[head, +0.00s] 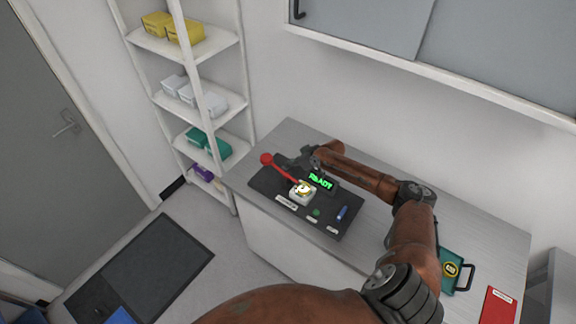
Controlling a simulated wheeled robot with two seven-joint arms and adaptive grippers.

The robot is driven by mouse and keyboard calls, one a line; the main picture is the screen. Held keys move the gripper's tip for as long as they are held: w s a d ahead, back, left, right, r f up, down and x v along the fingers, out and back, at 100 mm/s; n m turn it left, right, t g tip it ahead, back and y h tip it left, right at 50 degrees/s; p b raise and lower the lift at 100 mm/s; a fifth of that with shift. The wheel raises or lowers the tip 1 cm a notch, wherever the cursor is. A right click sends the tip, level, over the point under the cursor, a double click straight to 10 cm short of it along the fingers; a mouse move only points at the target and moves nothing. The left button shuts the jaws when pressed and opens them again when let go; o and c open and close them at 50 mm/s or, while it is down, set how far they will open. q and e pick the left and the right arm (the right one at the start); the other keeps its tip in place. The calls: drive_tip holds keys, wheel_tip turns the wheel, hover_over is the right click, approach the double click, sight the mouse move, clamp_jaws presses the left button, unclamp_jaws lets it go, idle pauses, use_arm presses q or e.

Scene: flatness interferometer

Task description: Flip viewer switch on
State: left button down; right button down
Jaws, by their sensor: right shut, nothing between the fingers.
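A dark instrument panel (262,184) lies on the bench, with a small display (321,180) that reads READY in green. A red lever with a ball knob (266,159) slants across its left side. A white block with a gold round part (303,192) sits at the panel's middle. A small green part (316,212) and a small blue part (342,212) are near its front; I cannot tell which part is the viewer switch. My right gripper (313,162) is shut and empty, just behind the display, partly hidden by its own wrist. My left gripper is out of view.
The grey bench (463,230) carries a green case with a black handle (453,269) and a red item (497,306) at the right. A white shelf rack (205,120) with coloured boxes stands at the left. Wall cabinets (480,50) hang above.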

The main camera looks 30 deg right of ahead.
sight(290, 169)
drive_tip(key=shift+w+d+r+b, duration=0.2)
drive_tip(key=shift+d+b, duration=0.15)
drive_tip(key=shift+d, duration=0.15)
drive_tip(key=shift+r, duration=0.1)
drive_tip(key=r+p, duration=0.1)
drive_tip(key=r, duration=0.1)
drive_tip(key=r+p, duration=0.2)
drive_tip(key=shift+a+p, duration=0.2)
drive_tip(key=shift+p, duration=0.1)
drive_tip(key=s+a+b+v, duration=0.1)
drive_tip(key=v, duration=0.8)
drive_tip(key=shift+s+r, duration=0.2)
drive_tip(key=shift+a, duration=0.1)
